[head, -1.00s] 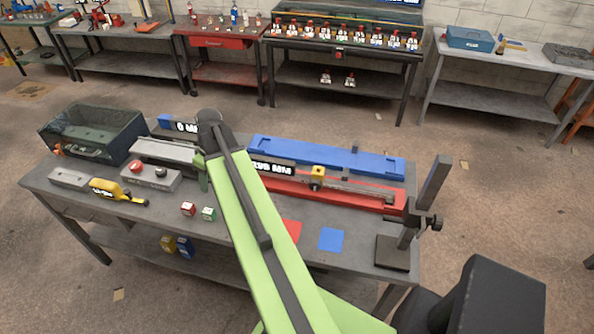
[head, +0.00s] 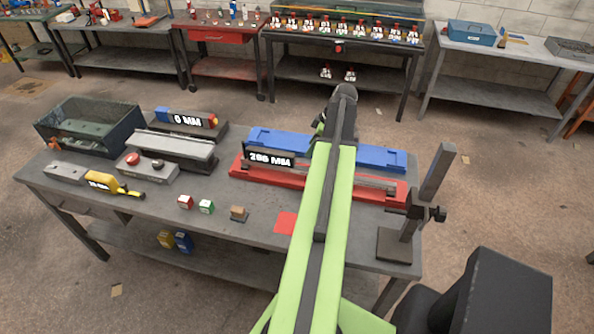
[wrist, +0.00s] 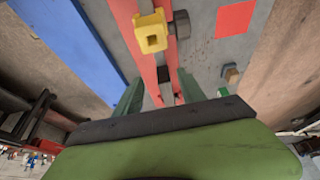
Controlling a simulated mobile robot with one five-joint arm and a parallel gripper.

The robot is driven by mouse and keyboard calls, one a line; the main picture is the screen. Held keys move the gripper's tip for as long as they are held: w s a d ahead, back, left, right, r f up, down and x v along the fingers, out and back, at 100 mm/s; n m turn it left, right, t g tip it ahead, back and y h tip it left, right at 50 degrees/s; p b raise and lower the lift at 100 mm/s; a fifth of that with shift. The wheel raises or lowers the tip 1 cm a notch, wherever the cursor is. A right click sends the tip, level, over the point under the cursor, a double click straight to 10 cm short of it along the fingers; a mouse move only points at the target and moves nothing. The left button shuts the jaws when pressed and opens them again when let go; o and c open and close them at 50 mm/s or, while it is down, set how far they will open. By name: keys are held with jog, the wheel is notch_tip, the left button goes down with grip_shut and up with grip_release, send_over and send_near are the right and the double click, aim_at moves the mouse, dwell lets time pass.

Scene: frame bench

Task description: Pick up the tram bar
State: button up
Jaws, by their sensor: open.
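A long red tray (head: 270,178) lies across the bench. A thin grey bar (head: 375,188) shows along it, with a 286 MM display (head: 269,158) at its left; I take this to be the tram bar. In the wrist view, a yellow block (wrist: 152,34) sits by the red strips (wrist: 126,22). The arm hides that block in the head view. My gripper (head: 320,122) is above the back of the bench. In the wrist view, my gripper (wrist: 160,88) is open, its green fingers apart, with red strips and a dark piece seen between them. I see no contact.
A blue tray (head: 380,158) lies behind the red one. A dark stand with an upright post (head: 437,172) is at the right end. A red square (head: 285,223), small blocks (head: 206,207) and a yellow tool (head: 112,184) lie in front. An open bin (head: 90,130) is back left.

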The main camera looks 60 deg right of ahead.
jog(key=b, duration=0.6)
send_near(297, 167)
jog(key=x, duration=0.4)
jog(key=shift+s+d+f, duration=0.1)
jog(key=shift+s+f, duration=0.15)
jog(key=shift+f, duration=0.1)
jog(key=shift+w+f+b, duration=0.15)
jog(key=shift+w+b, duration=0.1)
jog(key=shift+b, duration=0.05)
jog(key=b+x, duration=0.4)
jog(key=x, duration=0.1)
jog(key=shift+w+f+b, duration=0.1)
jog(key=shift+w+b, duration=0.05)
jog(key=shift+b, duration=0.25)
grip_shut()
